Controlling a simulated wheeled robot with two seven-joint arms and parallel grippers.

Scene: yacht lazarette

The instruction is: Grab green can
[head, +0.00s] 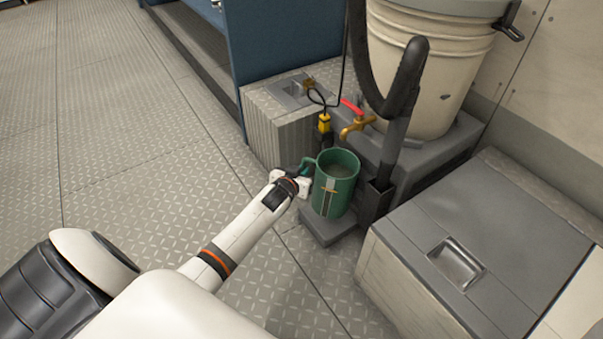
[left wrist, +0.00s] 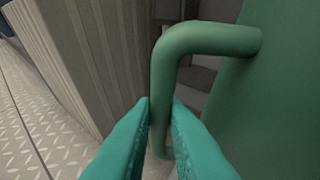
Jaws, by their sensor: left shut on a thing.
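The green can (head: 335,184) is a mug-like vessel with a side handle, standing upright on a low grey step (head: 327,229) below a brass tap. My left gripper (head: 305,172) reaches in from the left and is shut on the can's handle. In the left wrist view, the two teal fingertips (left wrist: 161,112) are on either side of the green handle (left wrist: 163,78), and part of the can's wall (left wrist: 275,95) fills the right side. My right gripper is not in view.
A brass tap with a red lever (head: 356,122) is above the can, below a large cream bucket (head: 425,75). A dark hose and post (head: 392,135) stand close on the right. A grey-lidded box (head: 490,235) is at right; a ribbed box (head: 275,125) is behind. Open floor (head: 120,130) lies left.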

